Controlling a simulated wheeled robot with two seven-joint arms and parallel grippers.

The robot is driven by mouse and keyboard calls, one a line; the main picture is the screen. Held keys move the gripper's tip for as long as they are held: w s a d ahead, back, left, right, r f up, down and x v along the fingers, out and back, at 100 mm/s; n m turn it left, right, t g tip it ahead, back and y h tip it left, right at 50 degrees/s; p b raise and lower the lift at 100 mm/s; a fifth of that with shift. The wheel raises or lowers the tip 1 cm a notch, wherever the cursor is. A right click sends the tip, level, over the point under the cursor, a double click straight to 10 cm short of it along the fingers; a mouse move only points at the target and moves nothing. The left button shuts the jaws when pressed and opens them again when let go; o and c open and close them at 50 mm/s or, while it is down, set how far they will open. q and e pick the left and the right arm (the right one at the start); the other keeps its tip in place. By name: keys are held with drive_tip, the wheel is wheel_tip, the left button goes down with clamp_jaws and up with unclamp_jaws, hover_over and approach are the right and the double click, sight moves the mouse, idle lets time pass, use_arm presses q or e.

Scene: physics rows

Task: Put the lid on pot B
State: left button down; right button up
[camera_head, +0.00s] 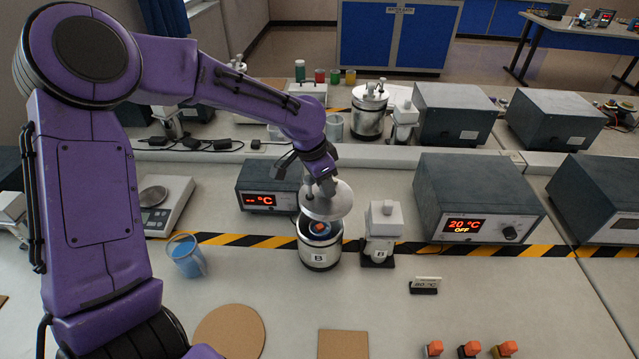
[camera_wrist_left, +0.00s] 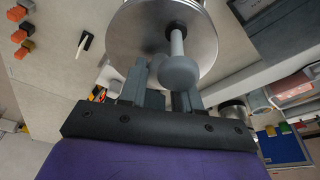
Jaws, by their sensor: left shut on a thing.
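Pot B (camera_head: 318,256) is a metal pot with a white label "B", standing on the bench at the middle of the head view. Something blue and orange (camera_head: 320,229) shows in its open top. The round metal lid (camera_head: 332,205) is held tilted above the pot, apart from its rim as far as I can see. My left gripper (camera_head: 321,185) is shut on the lid's knob, and the knob (camera_wrist_left: 178,68) shows between its fingers in the left wrist view. The lid's disc (camera_wrist_left: 140,30) fills the top of that view. My right gripper is not in view.
A white device labelled B (camera_head: 382,232) stands just right of the pot. A temperature display box (camera_head: 262,188) is behind left, and a heater box (camera_head: 470,195) is at right.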

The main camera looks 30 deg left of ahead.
sight(319, 197)
use_arm(q)
drive_tip(key=shift+d, duration=0.3)
drive_tip(key=shift+s+a+f+b, duration=0.1)
drive_tip(key=shift+s+a+b, duration=0.1)
drive_tip(key=shift+s+b, duration=0.25)
drive_tip(key=shift+s+a+f+b, duration=0.1)
drive_tip(key=shift+s+a+b, duration=0.15)
drive_tip(key=shift+s, duration=0.3)
drive_tip(key=f+b, duration=0.2)
drive_tip(key=w+f+b, duration=0.1)
drive_tip(key=b, duration=0.1)
drive_tip(key=shift+a+f, duration=0.25)
drive_tip(key=shift+f, duration=0.1)
drive_tip(key=shift+s+d+f, duration=0.1)
drive_tip(key=shift+f, duration=0.1)
drive_tip(key=shift+s+d+f+b, duration=0.1)
drive_tip(key=shift+s+f+b, duration=0.1)
drive_tip(key=shift+f+b, duration=0.25)
drive_tip(key=shift+f, duration=0.25)
drive_tip(key=shift+w, duration=0.1)
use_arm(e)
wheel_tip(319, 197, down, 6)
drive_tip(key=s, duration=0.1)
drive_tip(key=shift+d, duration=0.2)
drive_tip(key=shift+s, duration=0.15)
use_arm(q)
drive_tip(key=shift+p, duration=1)
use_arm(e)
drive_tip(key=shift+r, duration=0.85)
